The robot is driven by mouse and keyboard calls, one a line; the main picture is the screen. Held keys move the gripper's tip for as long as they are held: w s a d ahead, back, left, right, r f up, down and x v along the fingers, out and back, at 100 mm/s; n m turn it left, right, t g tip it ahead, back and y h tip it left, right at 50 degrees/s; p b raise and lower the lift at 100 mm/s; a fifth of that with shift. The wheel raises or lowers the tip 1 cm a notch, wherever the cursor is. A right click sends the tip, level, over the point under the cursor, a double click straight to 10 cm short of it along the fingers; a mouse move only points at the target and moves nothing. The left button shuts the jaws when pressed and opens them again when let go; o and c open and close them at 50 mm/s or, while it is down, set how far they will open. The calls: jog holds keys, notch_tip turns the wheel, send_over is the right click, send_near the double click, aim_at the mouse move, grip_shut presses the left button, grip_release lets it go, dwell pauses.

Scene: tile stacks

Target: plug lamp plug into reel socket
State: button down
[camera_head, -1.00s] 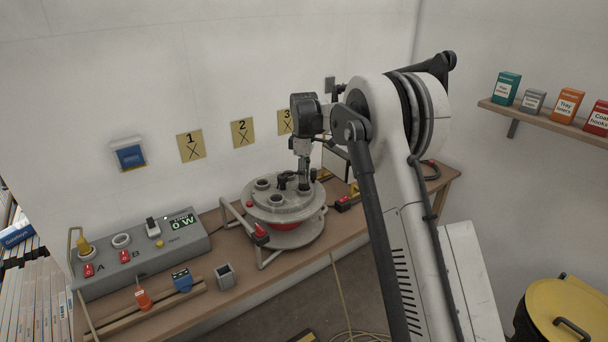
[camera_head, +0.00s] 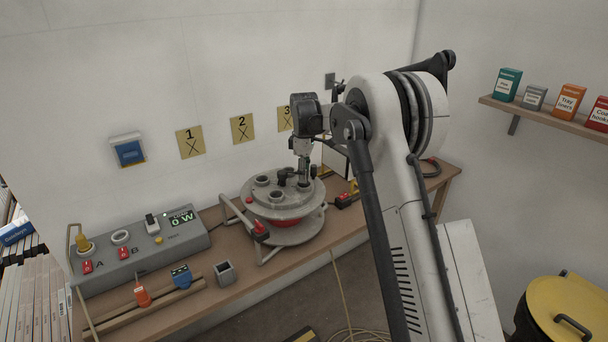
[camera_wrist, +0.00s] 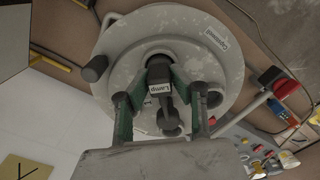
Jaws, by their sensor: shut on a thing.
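The reel (camera_head: 262,212) is a round grey drum with a red band, standing on the bench with several raised sockets on its top. My gripper (camera_head: 304,178) points down over the right part of the reel top. In the wrist view its green fingers (camera_wrist: 161,76) are shut on the dark lamp plug (camera_wrist: 166,103), which has a white "Lamp" label. The plug is at a round socket (camera_wrist: 158,60) of the reel (camera_wrist: 115,45). Whether it is above the socket or inside it cannot be told. The fingers hide part of the plug.
A grey meter box (camera_head: 140,253) reading 0 W stands on the bench left of the reel. A small grey cup (camera_head: 225,273) and a wooden rail (camera_head: 150,307) are in front of it. The wall behind is close.

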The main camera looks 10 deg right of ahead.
jog(key=c, duration=1.4)
grip_release()
jog(key=shift+c, duration=0.2)
jog(key=shift+r, duration=0.15)
jog(key=shift+r+p, duration=1.2)
jog(key=shift+r, duration=1.65)
